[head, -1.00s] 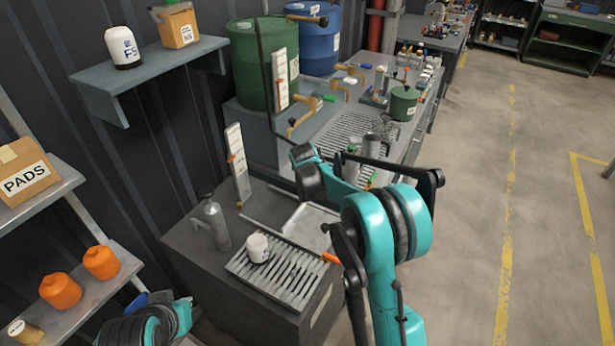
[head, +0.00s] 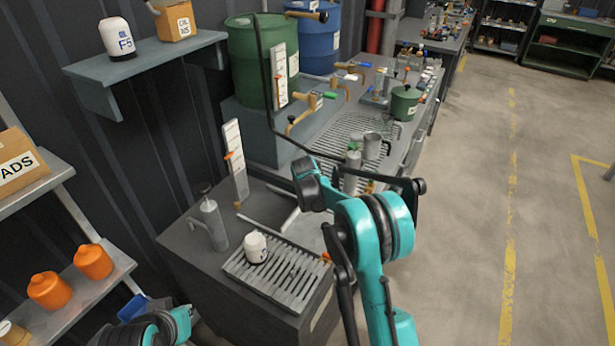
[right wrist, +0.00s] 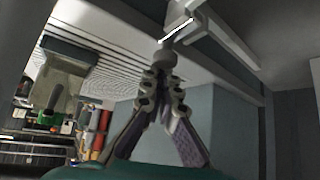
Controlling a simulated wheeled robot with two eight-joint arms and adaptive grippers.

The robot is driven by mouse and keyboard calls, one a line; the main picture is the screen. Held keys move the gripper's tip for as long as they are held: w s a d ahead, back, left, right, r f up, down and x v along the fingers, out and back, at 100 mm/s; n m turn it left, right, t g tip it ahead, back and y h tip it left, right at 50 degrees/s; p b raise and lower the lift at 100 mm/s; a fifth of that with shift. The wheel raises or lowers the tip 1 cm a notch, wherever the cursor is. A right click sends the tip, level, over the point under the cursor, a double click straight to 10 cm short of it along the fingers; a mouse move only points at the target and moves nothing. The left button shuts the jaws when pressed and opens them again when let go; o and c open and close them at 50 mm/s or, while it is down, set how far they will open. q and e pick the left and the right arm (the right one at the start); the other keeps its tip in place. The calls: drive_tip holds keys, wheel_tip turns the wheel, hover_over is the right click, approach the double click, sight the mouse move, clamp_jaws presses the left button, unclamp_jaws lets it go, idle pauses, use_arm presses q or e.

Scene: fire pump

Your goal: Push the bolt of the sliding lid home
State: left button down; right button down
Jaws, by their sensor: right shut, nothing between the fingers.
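A pale metal plate (head: 308,236), which looks like the sliding lid, lies on top of the dark cabinet (head: 250,312) in the head view, partly behind my right arm. I cannot make out its bolt for certain there. My right gripper is hidden behind my teal arm in the head view. In the right wrist view my right gripper (right wrist: 166,72) is shut and empty, its fingers meeting in a point. A small rounded grey piece (right wrist: 167,56) and a pale metal bracket (right wrist: 180,20) lie just beyond the tips; whether they touch is unclear.
A slatted grate (head: 282,277) with a white bottle (head: 256,247) and a grey pump bottle (head: 213,222) are left of my right arm. A white gauge board (head: 236,160) stands behind. Barrels (head: 248,62) and taps crowd the back. Open floor (head: 460,250) lies right.

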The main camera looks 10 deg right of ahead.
drive_tip(key=s+a, duration=0.3)
drive_tip(key=s, duration=0.1)
drive_tip(key=shift+a, duration=0.3)
idle(0.3)
